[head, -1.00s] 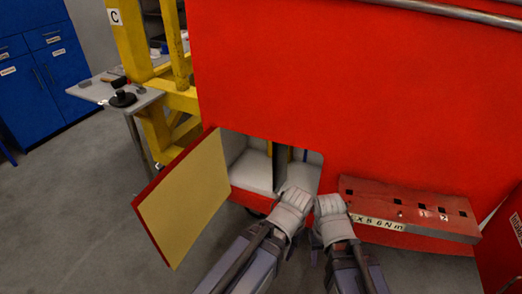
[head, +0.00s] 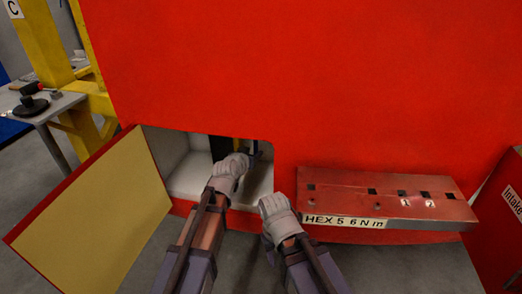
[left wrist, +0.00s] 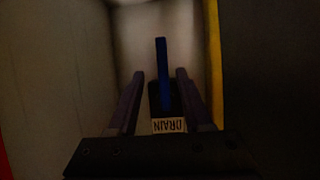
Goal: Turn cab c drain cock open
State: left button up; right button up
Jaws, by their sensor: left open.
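The drain cock has a blue handle (left wrist: 162,65) pointing straight up the left wrist picture from a dark body. A label (left wrist: 169,126) reading DRAIN shows upside down below it. My left gripper (head: 232,165) reaches into the open compartment (head: 188,178) in the red cab's side. In the left wrist view its two dark fingers are open, one on each side of the handle, with gaps between; I cannot tell how deep the handle lies between them. My right gripper (head: 275,205) is outside, beside the compartment's lower right edge; its fingers are hidden.
The compartment's door (head: 95,215) hangs open at the left. A red tool ledge (head: 385,196) marked HEX sticks out at the right. A yellow frame (head: 45,45) and a grey side table (head: 45,108) stand at the left. A yellow strip (left wrist: 215,60) runs beside the handle.

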pick_arm(q)
jog(key=shift+w+a+r+t, duration=0.1)
jog(key=shift+w+r+t, duration=0.05)
jog(key=shift+w+t, duration=0.2)
jog(key=b+x, duration=0.3)
jog(key=x, duration=0.4)
jog(key=shift+w, duration=0.3)
grip_shut()
dwell(1.1)
